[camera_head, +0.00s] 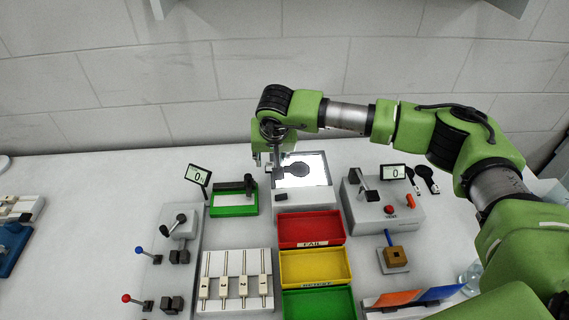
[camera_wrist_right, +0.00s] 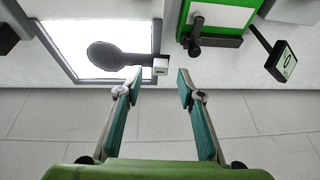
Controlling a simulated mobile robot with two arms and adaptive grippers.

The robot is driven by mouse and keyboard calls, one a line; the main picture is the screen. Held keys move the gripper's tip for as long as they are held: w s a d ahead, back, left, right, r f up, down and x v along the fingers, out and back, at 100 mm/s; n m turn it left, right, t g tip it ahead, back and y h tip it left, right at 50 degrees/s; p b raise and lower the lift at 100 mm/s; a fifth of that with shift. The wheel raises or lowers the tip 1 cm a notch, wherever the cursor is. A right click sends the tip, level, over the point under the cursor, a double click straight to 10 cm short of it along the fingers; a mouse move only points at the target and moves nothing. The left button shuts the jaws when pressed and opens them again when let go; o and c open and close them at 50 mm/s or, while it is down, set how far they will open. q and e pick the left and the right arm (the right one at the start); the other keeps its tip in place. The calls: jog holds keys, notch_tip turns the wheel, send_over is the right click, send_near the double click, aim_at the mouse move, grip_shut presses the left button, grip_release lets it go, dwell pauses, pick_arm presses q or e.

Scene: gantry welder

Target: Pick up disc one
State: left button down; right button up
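A dark round disc with a handle (camera_head: 296,170) lies on a bright lit panel (camera_head: 318,166) at the middle back of the table. In the right wrist view the disc (camera_wrist_right: 105,55) is at the upper left, and its handle ends in a small pale marked block (camera_wrist_right: 160,67). My right gripper (camera_head: 270,161) is at the left side of the panel, by the handle end. In the wrist view the right gripper (camera_wrist_right: 160,87) is open, its fingertips on either side of the block's line and apart from it. I cannot read the block's mark. My left gripper is not visible.
Two more dark handled discs (camera_head: 428,180) lie at the back right. A green-based device (camera_head: 233,207) stands left of the panel, with a display (camera_head: 199,179) beside it. Red (camera_head: 310,226), yellow and green bins are in front. A grey control box (camera_head: 390,212) stands right.

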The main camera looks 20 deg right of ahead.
jog(key=shift+x, duration=1.25)
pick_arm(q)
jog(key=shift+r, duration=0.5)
pick_arm(e)
grip_shut()
